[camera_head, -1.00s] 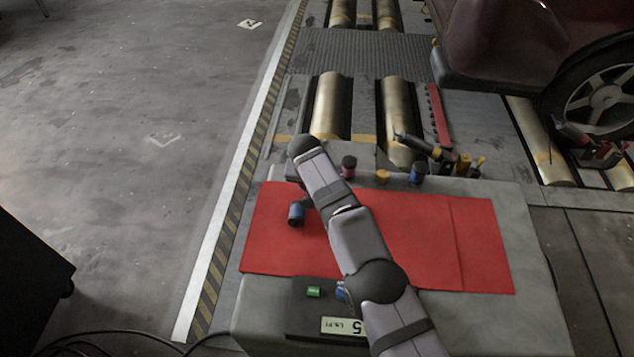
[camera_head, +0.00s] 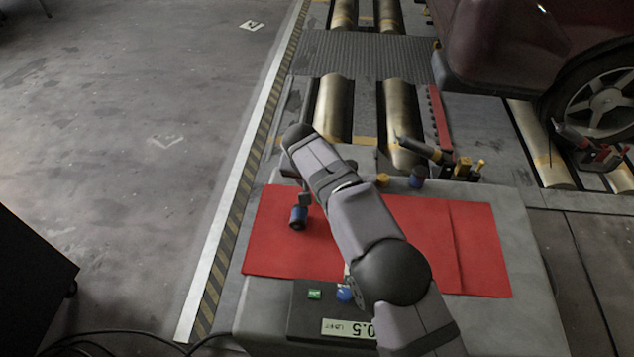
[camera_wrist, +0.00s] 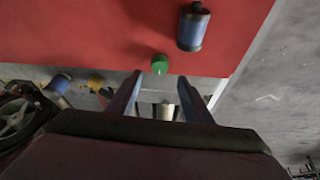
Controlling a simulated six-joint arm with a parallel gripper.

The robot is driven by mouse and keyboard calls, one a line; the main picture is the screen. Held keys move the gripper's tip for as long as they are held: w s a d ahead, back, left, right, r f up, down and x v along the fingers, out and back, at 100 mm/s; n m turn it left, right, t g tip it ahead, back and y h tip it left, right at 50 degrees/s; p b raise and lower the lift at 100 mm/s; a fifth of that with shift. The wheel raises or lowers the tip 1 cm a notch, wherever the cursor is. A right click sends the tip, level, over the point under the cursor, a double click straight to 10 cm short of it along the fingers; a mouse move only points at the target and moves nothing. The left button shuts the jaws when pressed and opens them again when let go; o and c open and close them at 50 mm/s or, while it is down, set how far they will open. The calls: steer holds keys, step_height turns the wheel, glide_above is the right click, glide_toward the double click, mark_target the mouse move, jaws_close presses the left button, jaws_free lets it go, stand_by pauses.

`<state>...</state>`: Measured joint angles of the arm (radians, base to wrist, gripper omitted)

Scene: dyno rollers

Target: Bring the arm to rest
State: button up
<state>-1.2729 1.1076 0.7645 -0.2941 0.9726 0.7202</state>
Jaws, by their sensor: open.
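My arm reaches up from the bottom right of the head view over the red mat (camera_head: 440,230). My gripper (camera_wrist: 165,98) is open in the wrist view, with nothing between its two fingers. A green cylinder (camera_wrist: 160,64) is at the mat's edge in the wrist view, beyond the fingertips.
A yellow piece (camera_head: 383,180) and a blue one (camera_head: 417,177) stand behind the mat. A box with a green button (camera_head: 314,294), a blue knob (camera_head: 344,294) and a label (camera_head: 347,328) sits in front. Metal rollers (camera_head: 333,106) and a car (camera_head: 530,50) are behind.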

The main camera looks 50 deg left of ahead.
stand_by(0.4)
steer(key=w+d+r+m+h, duration=0.2)
steer(key=w+d+r, duration=0.1)
steer(key=w+d, duration=1.1)
steer(key=w+d+r+m+g, duration=0.1)
steer(key=w+d+r, duration=0.1)
steer(key=d, duration=1.6)
steer(key=s+d+m+g, duration=0.1)
steer(key=s+d, duration=0.2)
steer(key=d, duration=0.7)
steer(key=s+d+m+g, duration=0.15)
steer(key=s+d, duration=0.25)
steer(key=d, duration=0.6)
steer(key=s+d+f+m, duration=0.2)
steer(key=s+d, duration=0.7)
steer(key=s, duration=0.3)
step_height(320, 180, up, 32)
steer(key=p, duration=3.2)
steer(key=shift+h, duration=0.3)
